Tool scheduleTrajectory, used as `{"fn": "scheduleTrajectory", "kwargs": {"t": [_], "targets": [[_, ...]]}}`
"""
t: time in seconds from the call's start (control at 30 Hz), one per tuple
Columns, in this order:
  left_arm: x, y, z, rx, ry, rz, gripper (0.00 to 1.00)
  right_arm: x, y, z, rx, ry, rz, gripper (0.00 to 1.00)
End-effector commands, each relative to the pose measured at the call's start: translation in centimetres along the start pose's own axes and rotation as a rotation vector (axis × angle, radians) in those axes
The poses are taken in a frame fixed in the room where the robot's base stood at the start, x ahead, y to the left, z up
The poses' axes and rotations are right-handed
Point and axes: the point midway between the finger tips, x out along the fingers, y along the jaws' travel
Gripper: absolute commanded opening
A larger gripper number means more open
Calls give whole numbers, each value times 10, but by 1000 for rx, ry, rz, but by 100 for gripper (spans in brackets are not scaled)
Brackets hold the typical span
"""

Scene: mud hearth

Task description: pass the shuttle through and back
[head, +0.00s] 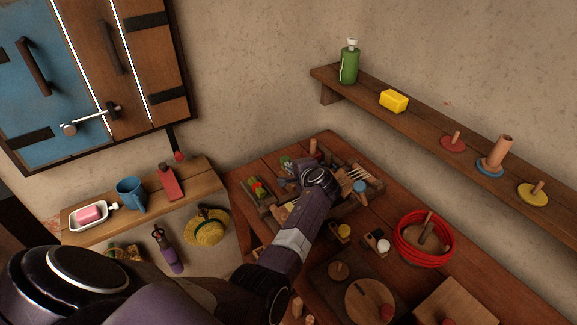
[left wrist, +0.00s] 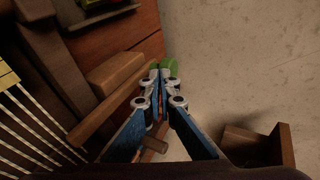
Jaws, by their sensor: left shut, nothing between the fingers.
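A small loom with pale warp threads (head: 355,178) lies on the wooden table, and its threads also show at the left of the left wrist view (left wrist: 30,125). A light wooden block (left wrist: 115,66) lies beside the frame's long bar (left wrist: 105,112); I cannot tell whether it is the shuttle. My left gripper (head: 287,163) reaches over the back of the table, and its wrist hides part of the loom. My right gripper is not in view.
A red coil (head: 424,240), round wooden boards (head: 369,300) and small pots crowd the table's front right. A wall shelf (head: 425,117) above holds a green bottle (head: 349,63), a yellow block (head: 394,101) and ring pegs. A left shelf (head: 150,205) holds a blue mug (head: 131,195).

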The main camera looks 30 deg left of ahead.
Motion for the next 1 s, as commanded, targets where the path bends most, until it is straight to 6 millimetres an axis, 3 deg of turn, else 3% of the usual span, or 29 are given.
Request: {"fn": "scheduleTrajectory", "kwargs": {"t": [0.43,0.73,1.0], "targets": [[1,2,0,0,0,0,0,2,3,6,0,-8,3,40],[32,-14,8,0,-1,-1,0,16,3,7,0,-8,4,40],[32,-15,8,0,-1,3,0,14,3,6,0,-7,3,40]]}}
